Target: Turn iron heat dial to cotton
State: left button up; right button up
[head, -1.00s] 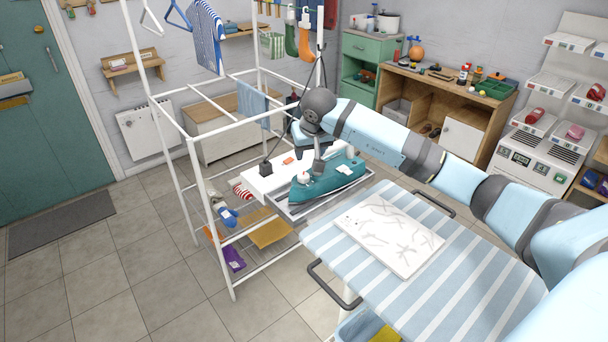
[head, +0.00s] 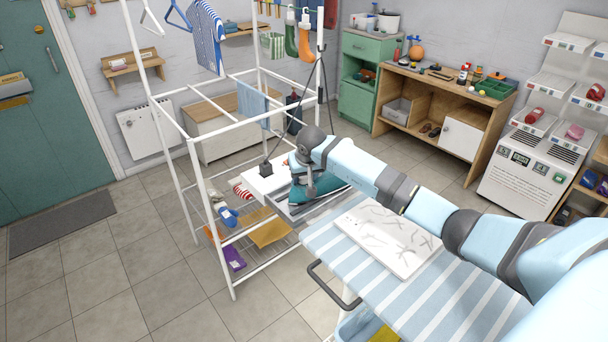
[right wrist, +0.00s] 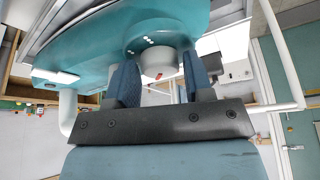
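The teal iron (head: 330,188) rests on the stand at the far end of the ironing board, partly hidden behind my right arm in the head view. In the right wrist view the iron's teal body (right wrist: 90,40) fills the top. Its white round heat dial (right wrist: 157,63) has a small red mark on its lower edge. My right gripper (right wrist: 158,80) has its two blue-grey fingers apart, with the dial between the fingertips. I cannot tell whether they touch it. In the head view my right gripper (head: 306,187) is at the iron and mostly hidden. My left gripper is not in view.
The striped ironing board (head: 440,295) carries a white patterned sheet (head: 392,238). A white drying rack (head: 215,215) with clothes stands just left of the iron. Open tiled floor lies at left.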

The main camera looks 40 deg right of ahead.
jog(key=c, duration=0.6)
